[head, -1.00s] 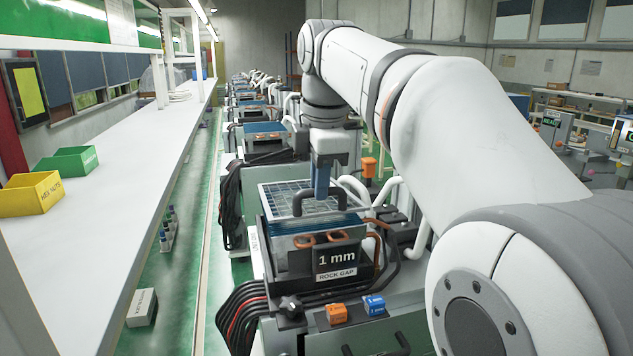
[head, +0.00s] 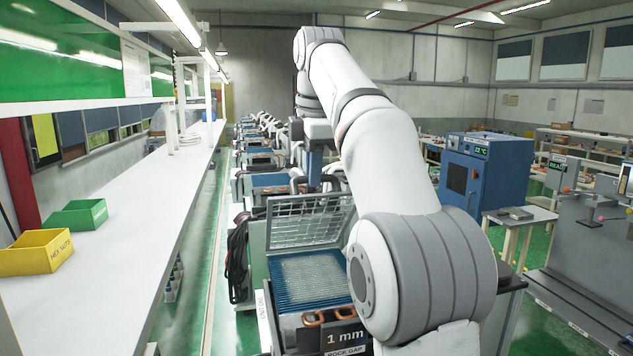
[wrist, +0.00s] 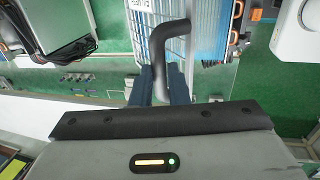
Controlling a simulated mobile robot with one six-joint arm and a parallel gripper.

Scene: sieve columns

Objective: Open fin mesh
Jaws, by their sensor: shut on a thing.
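The fin mesh (head: 308,220) is a grey wire grid in a frame. In the head view it stands raised and steeply tilted at the far edge of the blue fin block (head: 282,284), whose top shows uncovered. My gripper (head: 315,182) is at the raised top edge of the mesh, partly hidden by my arm. In the wrist view my gripper's blue fingers (wrist: 160,85) are shut on a black bent handle (wrist: 177,38).
A "1 mm ROCK GAP" sign (head: 345,338) and copper pipes (head: 330,314) are at the front of the unit. More units line up behind. A long white bench (head: 130,190) with yellow (head: 38,252) and green (head: 80,215) bins runs along the left. A blue oven (head: 485,170) stands right.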

